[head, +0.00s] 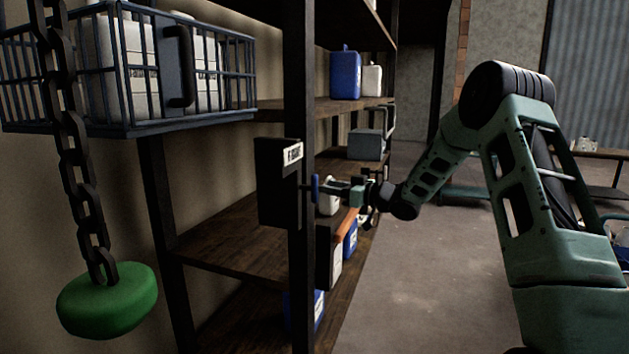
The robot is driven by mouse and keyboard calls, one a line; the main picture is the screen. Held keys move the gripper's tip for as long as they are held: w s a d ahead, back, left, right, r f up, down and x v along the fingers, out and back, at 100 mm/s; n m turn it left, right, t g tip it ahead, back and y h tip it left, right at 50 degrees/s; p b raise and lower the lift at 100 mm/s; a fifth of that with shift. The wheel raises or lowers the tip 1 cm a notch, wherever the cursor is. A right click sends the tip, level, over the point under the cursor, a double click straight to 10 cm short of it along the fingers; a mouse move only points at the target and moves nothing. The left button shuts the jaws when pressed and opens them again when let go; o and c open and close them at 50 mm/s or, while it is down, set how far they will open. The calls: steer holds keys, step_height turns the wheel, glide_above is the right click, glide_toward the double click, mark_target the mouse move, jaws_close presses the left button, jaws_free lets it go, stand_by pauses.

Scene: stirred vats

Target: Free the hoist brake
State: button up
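A dark box (272,190) with a small white label is fixed at the shelf's front post; it may be the hoist brake, but the label is too small to read. A short pin and a small blue piece (316,188) stick out on its right side. My gripper (327,190) reaches in from the right, level with the blue piece and at or very near it. I cannot tell whether it touches or grips it. A heavy dark chain (72,150) hangs at the left with a green rounded end piece (107,300).
A blue wire crate (190,122) holding white canisters is at the upper left. Wooden shelves (235,247) carry blue and white canisters and a grey box (366,145). The dark post (300,60) stands close to my gripper. Concrete floor (420,285) is open at centre right.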

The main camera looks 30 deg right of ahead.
mark_target(314, 184)
steer(key=p+x, duration=0.1)
steer(key=x, duration=0.5)
steer(key=shift+c, duration=0.3)
jaws_close()
